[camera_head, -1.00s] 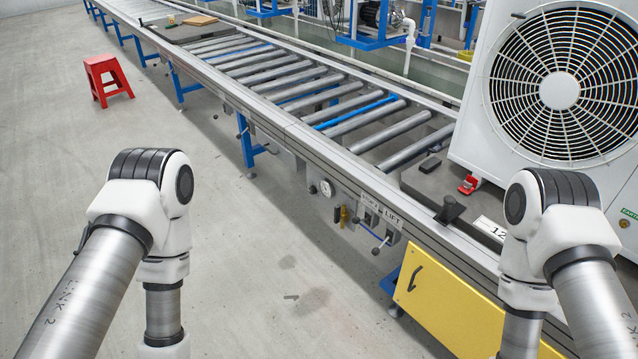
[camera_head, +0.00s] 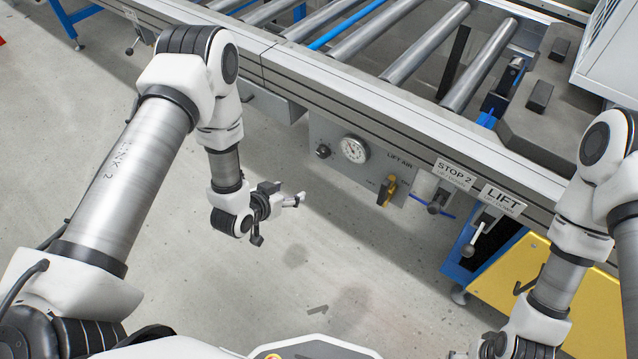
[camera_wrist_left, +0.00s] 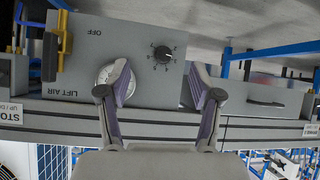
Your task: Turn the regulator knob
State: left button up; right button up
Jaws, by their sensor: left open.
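The regulator knob (camera_head: 322,151) is a small black round knob on the grey LIFT AIR panel (camera_head: 340,172), left of a round pressure gauge (camera_head: 355,149). In the left wrist view the knob (camera_wrist_left: 162,54) has marks around it and lies between the fingers in the picture. My left gripper (camera_head: 296,200) is open and empty, in front of and below the panel, apart from the knob. In the left wrist view its finger partly covers the gauge (camera_wrist_left: 106,73). My right arm reaches down at the right; its gripper is at the bottom edge, too cut off to read.
A yellow valve handle (camera_head: 388,190) sits right of the gauge. STOP 2 and LIFT levers (camera_head: 476,236) stick out farther right, above a yellow panel (camera_head: 510,280). The conveyor's rail (camera_head: 330,75) runs above the panel.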

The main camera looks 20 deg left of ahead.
aim_at(321, 155)
pick_arm(q)
jog(key=w+f+t+h+b, duration=0.1)
jog(key=w+f+t+b, duration=0.1)
jog(key=w+b, duration=0.3)
jog(key=w+d+f+m+t+h+b, duration=0.1)
jog(key=w+f+t+b, duration=0.1)
jog(key=w+b, duration=0.4)
jog(key=w+d+f+m+t+h+b, duration=0.1)
jog(key=w+f+t+b, duration=0.1)
jog(key=w+b, duration=0.4)
jog(key=shift+w+d+f+t, duration=0.15)
jog(key=shift+w+d+t, duration=0.15)
jog(key=shift+w, duration=0.4)
jog(key=c, duration=1.1)
pick_arm(e)
notch_tip(321, 155, down, 22)
